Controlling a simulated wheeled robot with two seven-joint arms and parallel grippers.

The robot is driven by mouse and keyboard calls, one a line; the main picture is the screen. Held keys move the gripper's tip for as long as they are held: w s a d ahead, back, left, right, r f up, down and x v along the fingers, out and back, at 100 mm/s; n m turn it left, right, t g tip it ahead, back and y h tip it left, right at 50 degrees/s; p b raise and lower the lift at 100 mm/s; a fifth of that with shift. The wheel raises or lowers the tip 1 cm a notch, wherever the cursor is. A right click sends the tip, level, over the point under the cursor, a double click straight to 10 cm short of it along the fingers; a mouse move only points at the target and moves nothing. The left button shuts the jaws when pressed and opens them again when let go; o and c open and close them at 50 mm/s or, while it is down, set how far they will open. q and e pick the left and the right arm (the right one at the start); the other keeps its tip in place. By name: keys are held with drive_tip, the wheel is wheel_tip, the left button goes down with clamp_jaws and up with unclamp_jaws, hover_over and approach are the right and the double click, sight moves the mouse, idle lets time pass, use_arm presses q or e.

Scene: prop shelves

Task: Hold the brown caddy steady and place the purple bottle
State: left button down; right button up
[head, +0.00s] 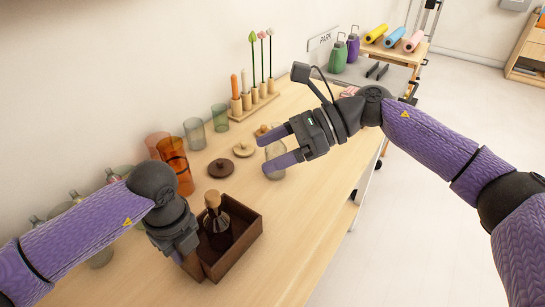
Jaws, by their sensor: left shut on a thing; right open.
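The brown caddy (241,259) is an open wooden box on the table, lower centre of the head view. A dark purplish-brown glass bottle (217,234) with a wooden stopper stands upright inside it. My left gripper (188,262) is shut at the caddy's left wall; its fingertips are mostly hidden by its own body. My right gripper (277,147) is open and empty above the table, behind and to the right of the caddy. A clear glass jar (275,172) shows just behind or below its fingers; I cannot tell whether they touch.
Orange glasses (176,162), greenish glasses (195,133), wooden lids (221,168) and a candle rack (255,100) stand along the wall. Beyond are a green bottle (338,58) and a purple bottle (353,48) by a sign. The table right of the caddy is clear.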

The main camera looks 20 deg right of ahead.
idle(0.3)
use_arm(q)
drive_tip(key=shift+c, duration=2.1)
unclamp_jaws()
